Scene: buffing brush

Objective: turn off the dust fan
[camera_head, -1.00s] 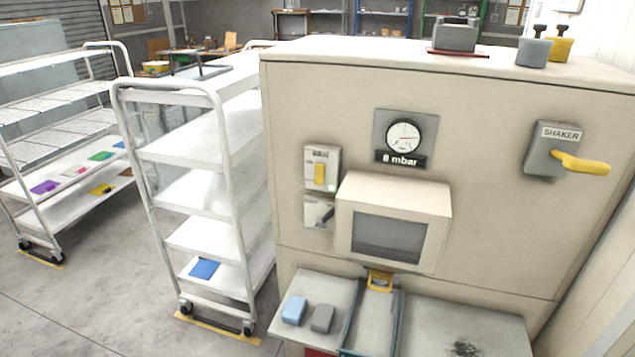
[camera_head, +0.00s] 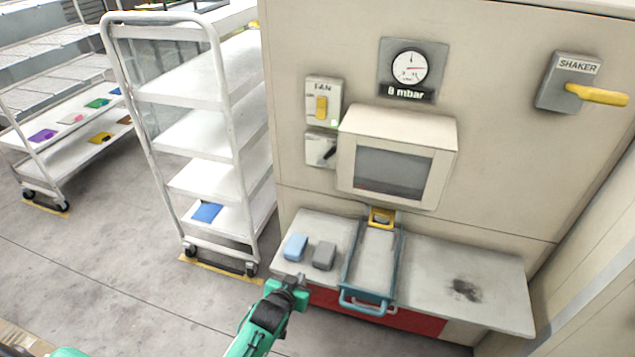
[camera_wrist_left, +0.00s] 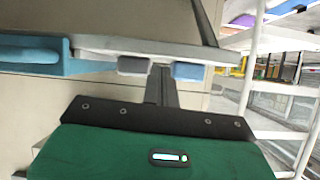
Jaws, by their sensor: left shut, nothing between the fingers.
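The fan switch (camera_head: 312,97) is a pale box labelled FAN on the beige cabinet front, left of the gauge. Its yellow lever (camera_head: 321,108) stands upright, and a small green light (camera_head: 335,123) glows at its lower right. My left gripper (camera_head: 290,281) is shut and empty, low in front of the bench edge, well below the switch and apart from it. In the left wrist view the closed fingers (camera_wrist_left: 162,84) point toward the bench edge. The switch does not show in that view. My right gripper is out of view.
A hooded window box (camera_head: 395,160) juts out right of the switch. Below it a bench (camera_head: 430,260) holds a blue block (camera_head: 295,247), a grey block (camera_head: 324,255) and a teal-railed tray (camera_head: 372,262). A white trolley (camera_head: 205,130) stands left. A SHAKER switch (camera_head: 558,85) is at right.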

